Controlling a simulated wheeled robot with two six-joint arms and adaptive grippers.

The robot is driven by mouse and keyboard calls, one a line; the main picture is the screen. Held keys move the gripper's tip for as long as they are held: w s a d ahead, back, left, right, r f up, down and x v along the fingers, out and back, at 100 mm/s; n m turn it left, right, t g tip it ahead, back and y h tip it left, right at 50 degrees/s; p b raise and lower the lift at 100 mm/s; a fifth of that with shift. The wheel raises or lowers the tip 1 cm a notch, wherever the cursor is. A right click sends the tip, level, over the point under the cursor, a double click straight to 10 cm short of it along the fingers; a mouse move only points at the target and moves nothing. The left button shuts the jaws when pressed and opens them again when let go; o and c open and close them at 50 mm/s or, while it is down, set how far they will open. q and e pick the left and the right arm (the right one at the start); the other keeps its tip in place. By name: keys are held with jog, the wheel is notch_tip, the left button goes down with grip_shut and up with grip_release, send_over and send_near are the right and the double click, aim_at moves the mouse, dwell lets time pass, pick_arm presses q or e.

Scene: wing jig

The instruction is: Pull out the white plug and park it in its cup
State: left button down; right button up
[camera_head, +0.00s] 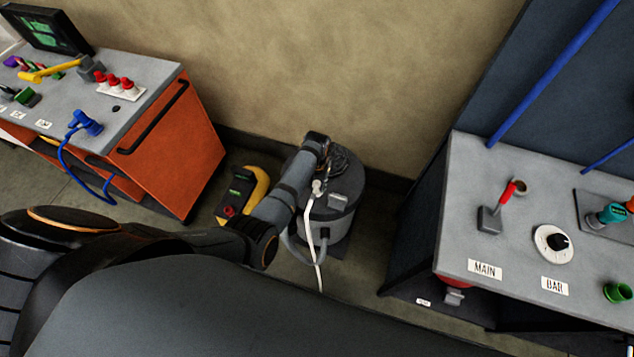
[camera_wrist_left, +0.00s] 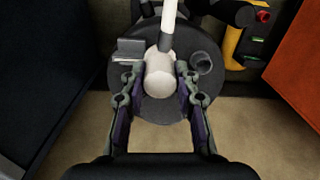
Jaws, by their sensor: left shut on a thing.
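The white plug (camera_wrist_left: 160,82) is between the fingers of my left gripper (camera_wrist_left: 158,77), which is shut on it. In the head view the plug (camera_head: 317,187) is small and partly covered by the gripper (camera_head: 322,180), and its white cable (camera_head: 311,228) hangs down in front. Beneath is a round dark grey drum (camera_head: 345,222). On its top, the wrist view shows a grey block (camera_wrist_left: 130,48) left of the plug and a small dark round cup (camera_wrist_left: 202,64) right of it. The plug looks apart from both; its height over the top is unclear. My right gripper is out of view.
A yellow and black box (camera_head: 238,195) stands close left of the drum. An orange cabinet (camera_head: 170,150) with a grey top is further left. A grey bench (camera_head: 462,225) stands at the right, and the wall (camera_head: 330,70) is behind the drum.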

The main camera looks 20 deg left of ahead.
pick_arm(q)
jog(key=shift+r, duration=0.1)
jog(key=shift+a+r, duration=0.1)
jog(key=shift+r, duration=1.3)
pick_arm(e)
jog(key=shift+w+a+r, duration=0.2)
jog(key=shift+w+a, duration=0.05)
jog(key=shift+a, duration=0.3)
pick_arm(q)
jog(key=shift+f, duration=0.1)
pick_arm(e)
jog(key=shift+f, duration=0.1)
